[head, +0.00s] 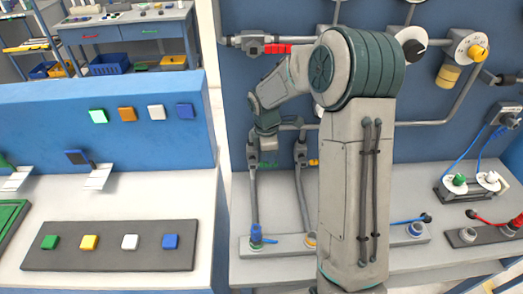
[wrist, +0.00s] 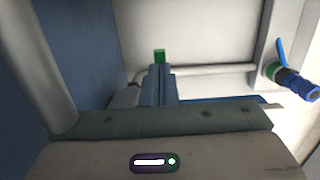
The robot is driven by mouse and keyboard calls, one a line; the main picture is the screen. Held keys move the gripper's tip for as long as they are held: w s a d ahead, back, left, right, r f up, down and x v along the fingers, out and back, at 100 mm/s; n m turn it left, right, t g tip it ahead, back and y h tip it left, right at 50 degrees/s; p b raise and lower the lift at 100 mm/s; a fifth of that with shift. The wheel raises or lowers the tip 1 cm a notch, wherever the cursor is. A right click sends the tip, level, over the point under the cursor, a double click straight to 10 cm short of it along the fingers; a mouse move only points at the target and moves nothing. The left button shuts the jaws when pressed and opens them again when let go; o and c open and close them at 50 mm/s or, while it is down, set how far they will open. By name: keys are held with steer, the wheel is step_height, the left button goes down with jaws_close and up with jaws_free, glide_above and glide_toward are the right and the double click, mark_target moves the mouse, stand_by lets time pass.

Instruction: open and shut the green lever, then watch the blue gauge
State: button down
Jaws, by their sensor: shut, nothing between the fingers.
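My gripper (head: 267,143) is at the left of the blue panel, in front of the upper end of the left vertical pipe. In the wrist view its fingers (wrist: 160,72) are together. A small green piece (wrist: 159,56), likely the green lever, shows just beyond the fingertips; whether they touch it I cannot tell. I cannot pick out a blue gauge in either view; my arm covers part of the panel.
A red lever (head: 277,49) is on the upper pipe and a yellow one (head: 313,162) right of my gripper. A blue-handled connector (head: 257,236) stands below; it also shows in the wrist view (wrist: 290,80). A yellow knob (head: 476,52) is at right. A button console (head: 110,245) is at left.

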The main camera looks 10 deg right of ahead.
steer(key=r, duration=0.2)
steer(key=d+r+b, duration=0.1)
steer(key=r, duration=0.1)
steer(key=shift+s+r, duration=0.15)
steer(key=shift+r, duration=0.15)
steer(key=s+d+r+b, duration=0.1)
steer(key=s+d+r, duration=0.4)
steer(key=d, duration=0.4)
steer(key=shift+s+r, duration=0.25)
steer(key=shift+r, duration=0.45)
